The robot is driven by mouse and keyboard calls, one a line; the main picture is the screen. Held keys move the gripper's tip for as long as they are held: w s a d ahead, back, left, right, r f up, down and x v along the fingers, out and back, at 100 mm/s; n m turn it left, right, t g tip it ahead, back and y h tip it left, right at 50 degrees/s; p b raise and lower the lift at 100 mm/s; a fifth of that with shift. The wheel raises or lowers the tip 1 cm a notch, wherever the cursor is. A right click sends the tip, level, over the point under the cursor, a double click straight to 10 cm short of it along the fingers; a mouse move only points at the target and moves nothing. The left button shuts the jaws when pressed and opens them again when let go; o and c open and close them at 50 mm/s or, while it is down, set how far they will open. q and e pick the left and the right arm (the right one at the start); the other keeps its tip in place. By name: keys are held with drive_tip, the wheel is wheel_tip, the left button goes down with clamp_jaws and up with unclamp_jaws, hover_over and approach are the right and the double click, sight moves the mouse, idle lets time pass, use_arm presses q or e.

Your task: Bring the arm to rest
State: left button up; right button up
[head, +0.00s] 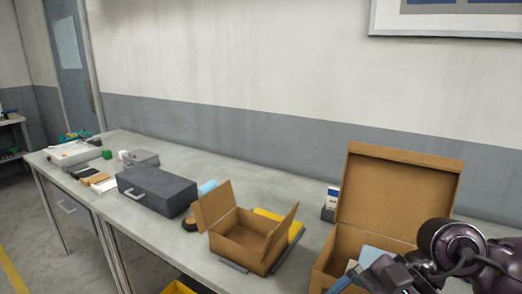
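In the head view my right arm (452,246) comes in at the lower right corner, in front of the large open cardboard box (383,200). The dark gripper (348,280) at its end is low over the near side of that box. Its fingertips are cut by the picture's bottom edge or too small to read, so I cannot tell whether it is open or holds anything. My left arm and gripper are not in view. Something light blue (371,256) lies inside the large box, partly hidden by my arm.
A small open cardboard box (240,240) stands on the long grey table (150,225) beside a yellow item (296,224). A dark grey case (156,190), a dark reel-like roll (189,223) and a small upright box (332,197) are nearby. Clear tabletop lies along the wall.

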drive_tip(key=w+a+r+m+t+y, duration=0.2)
drive_tip(key=a+r+m+t+y, duration=0.2)
drive_tip(key=r+m+t+y, duration=0.65)
drive_tip(key=w+d+f+n+t+h, duration=0.1)
drive_tip(key=d+f+n+t+h, duration=0.2)
drive_tip(key=d+f+n+h, duration=0.55)
drive_tip(key=w+d+f+n+t+h, duration=0.1)
drive_tip(key=d+f+n+t+h, duration=0.3)
drive_tip(key=n, duration=0.9)
drive_tip(key=w+d+f+n+t+h, duration=0.1)
drive_tip(key=d+f+n+t+h, duration=0.15)
drive_tip(key=n+h, duration=0.65)
drive_tip(key=s+d+f+m+g+y, duration=0.1)
drive_tip(key=s+d+f+m+g, duration=0.1)
drive_tip(key=s+f+m+g, duration=1.2)
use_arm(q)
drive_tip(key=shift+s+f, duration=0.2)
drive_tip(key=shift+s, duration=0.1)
use_arm(e)
wheel_tip(320, 180, down, 14)
drive_tip(key=w+n+t, duration=0.1)
drive_tip(key=n+t, duration=0.3)
drive_tip(key=t, duration=0.3)
drive_tip(key=shift+w+f+y, duration=0.15)
drive_tip(key=shift+f+y, duration=0.1)
drive_tip(key=shift+y, duration=0.05)
drive_tip(key=shift+d, duration=0.1)
